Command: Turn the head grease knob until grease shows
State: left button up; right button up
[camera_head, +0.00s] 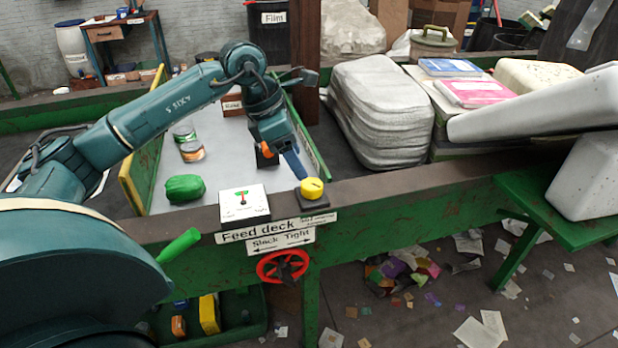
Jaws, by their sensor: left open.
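A yellow round knob (312,188) sits on a small dark base on the green beam, at the right end of the Feed deck label (264,233). A small label beside it is too small to read. My left gripper (284,166) is open just behind and to the left of the knob, pointing down. One blue finger comes close to the knob in the picture; I cannot tell whether it touches. I see no grease around the knob. My right gripper is not in view.
A white gauge box (244,205) stands left of the knob. A red handwheel (283,266) is below, under the Slack/Tight label. A green lever (179,245) sticks up at left.

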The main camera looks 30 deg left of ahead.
aim_at(310, 183)
pick_arm(q)
jog(key=x, duration=0.7)
jog(key=shift+w+f+p, duration=0.1)
jog(key=shift+f+p, duration=0.1)
jog(key=shift+p, duration=0.2)
jog(key=shift+c, duration=0.3)
jog(key=c, duration=0.9)
